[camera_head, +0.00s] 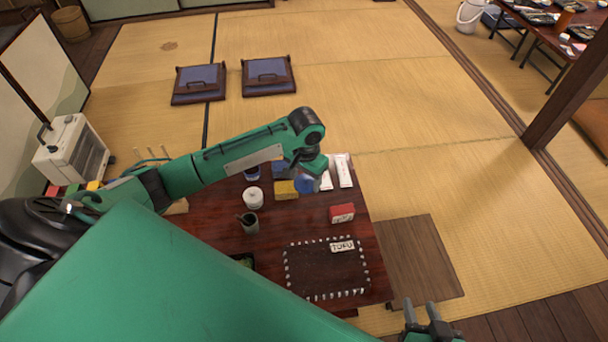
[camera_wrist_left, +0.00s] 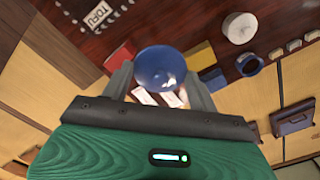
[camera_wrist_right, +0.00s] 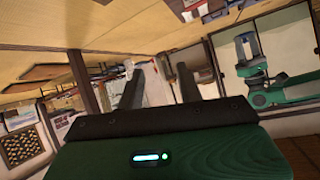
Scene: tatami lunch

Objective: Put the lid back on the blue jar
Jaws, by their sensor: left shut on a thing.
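My left gripper (camera_head: 310,172) is shut on a round blue lid (camera_wrist_left: 160,68), which sits between its two fingers in the left wrist view. The lid (camera_head: 306,184) is above the right part of the low table in the head view. The blue jar (camera_wrist_left: 249,65) stands open on the table, right of the lid in the left wrist view. In the head view the jar (camera_head: 252,174) is left of the lid and partly hidden by my arm. My right gripper (camera_head: 419,312) is open and empty off the table's near right corner; its fingers (camera_wrist_right: 158,92) stand apart.
The table (camera_head: 215,228) also carries a white round jar (camera_head: 253,197), a grey cup (camera_head: 249,223), yellow (camera_head: 286,190), blue (camera_head: 281,167) and red (camera_head: 342,213) boxes, and white packets (camera_head: 344,172). A pebble-edged dark mat (camera_head: 318,271) bears a TOFU label (camera_head: 342,246).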

